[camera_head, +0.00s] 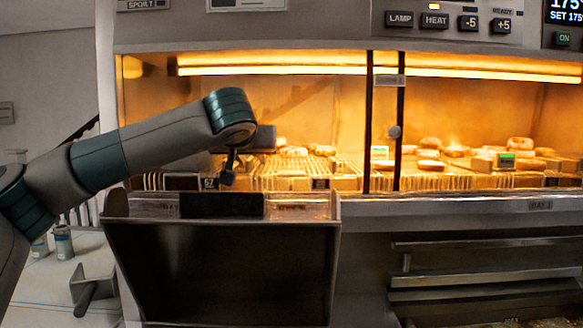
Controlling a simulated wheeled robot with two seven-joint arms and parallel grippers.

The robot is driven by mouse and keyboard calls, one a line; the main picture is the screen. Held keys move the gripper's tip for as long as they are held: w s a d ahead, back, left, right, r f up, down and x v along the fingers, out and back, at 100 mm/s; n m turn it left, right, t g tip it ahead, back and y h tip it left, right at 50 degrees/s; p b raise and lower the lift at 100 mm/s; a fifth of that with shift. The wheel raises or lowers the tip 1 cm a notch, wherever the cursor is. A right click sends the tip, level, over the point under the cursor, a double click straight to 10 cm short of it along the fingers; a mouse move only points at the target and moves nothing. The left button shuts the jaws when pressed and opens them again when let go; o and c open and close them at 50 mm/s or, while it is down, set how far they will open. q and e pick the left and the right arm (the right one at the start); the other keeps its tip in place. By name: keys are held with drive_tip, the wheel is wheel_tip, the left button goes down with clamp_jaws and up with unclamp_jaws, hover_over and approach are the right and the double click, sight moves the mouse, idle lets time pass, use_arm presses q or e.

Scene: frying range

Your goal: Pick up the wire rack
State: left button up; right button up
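Inside the lit warming cabinet, a wire rack (315,168) with thin bars lies in the left bay, with several browned food pieces (293,152) at its back. My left arm reaches in from the left. My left gripper (228,176) points down in front of the rack's left part and hides some of it. Only a small dark part of the gripper shows, so I cannot tell whether its fingers are apart. Nothing is clearly seen in it. My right gripper is out of view.
An open steel bin or drawer front (220,265) stands below the left bay. A dark post (384,125) divides the cabinet. The right bay holds more browned food (455,152) and small tags. Control buttons (434,21) are above. Steel rails (480,265) are at lower right.

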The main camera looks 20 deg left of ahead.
use_arm(q)
drive_tip(key=shift+w+a+f, duration=0.15)
drive_tip(key=shift+w+f, duration=0.05)
drive_tip(key=shift+w, duration=0.25)
clamp_jaws()
drive_tip(key=shift+r, duration=0.1)
drive_tip(key=shift+r, duration=0.1)
drive_tip(key=shift+r, duration=4.85)
